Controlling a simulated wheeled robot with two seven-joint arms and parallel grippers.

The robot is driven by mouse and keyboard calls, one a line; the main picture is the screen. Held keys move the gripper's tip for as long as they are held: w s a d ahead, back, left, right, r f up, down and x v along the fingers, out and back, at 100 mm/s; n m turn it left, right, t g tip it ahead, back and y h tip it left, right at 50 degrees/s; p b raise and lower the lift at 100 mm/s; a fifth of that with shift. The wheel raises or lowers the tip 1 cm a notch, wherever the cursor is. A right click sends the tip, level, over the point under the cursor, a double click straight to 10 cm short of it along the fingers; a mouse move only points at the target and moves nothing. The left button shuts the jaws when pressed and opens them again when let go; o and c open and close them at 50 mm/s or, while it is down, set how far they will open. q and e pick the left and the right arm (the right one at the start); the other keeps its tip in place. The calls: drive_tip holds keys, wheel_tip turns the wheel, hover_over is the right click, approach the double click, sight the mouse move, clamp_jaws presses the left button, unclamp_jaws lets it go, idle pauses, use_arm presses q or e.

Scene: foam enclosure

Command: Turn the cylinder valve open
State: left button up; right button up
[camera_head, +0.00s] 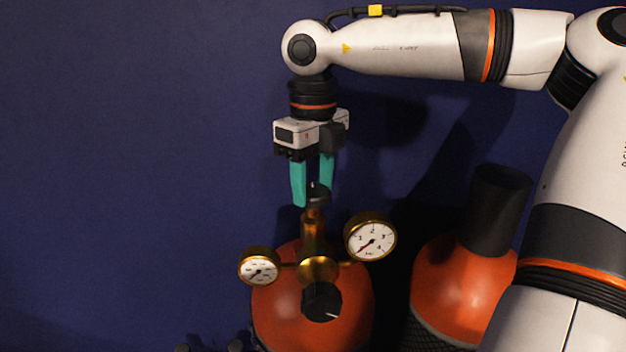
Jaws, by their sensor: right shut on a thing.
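An orange gas cylinder (275,309) stands upright near the bottom middle. On top of it is a brass regulator (318,269) with a small gauge (259,269) on the left and a larger gauge (371,240) on the right. A black knob (322,301) sits on the front of the regulator. At the top of the brass stem is a dark cylinder valve (319,192). My right gripper (312,194) points straight down, with its teal fingers shut on the valve. The fingers partly hide the valve. My left gripper is not in view.
A second orange cylinder (452,285) with a black cap (497,210) stands to the right, partly behind my right arm. A dark blue wall (130,150) is behind everything. The space left of the regulator is clear. Small dark shapes show at the bottom edge.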

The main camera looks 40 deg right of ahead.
drive_tip(key=shift+n, duration=0.3)
drive_tip(key=n, duration=0.3)
drive_tip(key=shift+n+b, duration=0.3)
drive_tip(key=shift+b, duration=0.1)
drive_tip(key=n, duration=0.5)
drive_tip(key=shift+r+n, duration=0.1)
drive_tip(key=shift+n, duration=0.2)
drive_tip(key=n, duration=0.6)
drive_tip(key=shift+p, duration=0.3)
drive_tip(key=shift+n, duration=2.7)
drive_tip(key=o, duration=1)
drive_tip(key=shift+c, duration=0.2)
